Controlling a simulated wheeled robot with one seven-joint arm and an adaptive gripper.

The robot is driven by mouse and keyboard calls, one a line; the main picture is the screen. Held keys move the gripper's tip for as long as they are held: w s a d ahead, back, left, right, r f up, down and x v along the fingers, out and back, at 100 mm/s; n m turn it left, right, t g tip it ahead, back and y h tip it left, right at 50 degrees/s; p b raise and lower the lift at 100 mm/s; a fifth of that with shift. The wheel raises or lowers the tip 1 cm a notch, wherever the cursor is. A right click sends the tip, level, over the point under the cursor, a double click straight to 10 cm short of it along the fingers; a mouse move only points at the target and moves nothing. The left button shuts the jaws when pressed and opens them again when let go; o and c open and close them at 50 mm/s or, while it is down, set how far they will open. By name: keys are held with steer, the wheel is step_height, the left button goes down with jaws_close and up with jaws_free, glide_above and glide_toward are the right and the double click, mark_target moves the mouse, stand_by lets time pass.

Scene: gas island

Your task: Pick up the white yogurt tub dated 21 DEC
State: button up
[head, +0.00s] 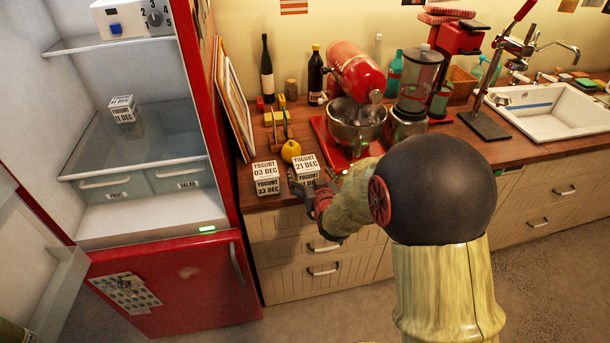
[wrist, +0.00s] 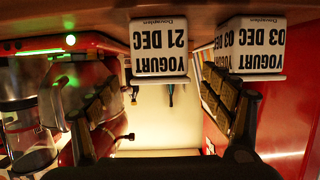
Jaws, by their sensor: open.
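The white yogurt tub dated 21 DEC (head: 306,163) stands upright on the wooden counter near its front edge. In the wrist view, which is upside down, its label faces me (wrist: 160,45). My gripper (head: 312,186) is in front of the tub and partly hides its front in the head view. In the wrist view the fingers (wrist: 165,112) are open, one to each side, with nothing held between them. A similar tub dated 03 DEC (head: 265,170) stands just left of it; it also shows at the right in the wrist view (wrist: 256,45).
An open red fridge (head: 190,285) stands at left, with a tub dated 11 DEC (head: 123,108) on its shelf. Drawers (head: 290,250) are below.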

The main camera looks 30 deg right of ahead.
mark_target(306, 167)
steer(key=b+x, duration=0.1)
steer(key=x, duration=0.4)
steer(key=shift+w+f+b, duration=0.3)
steer(key=shift+b, duration=0.05)
steer(key=c, duration=0.3)
steer(key=c, duration=1.3)
steer(key=shift+r, duration=0.1)
steer(key=shift+c, duration=0.3)
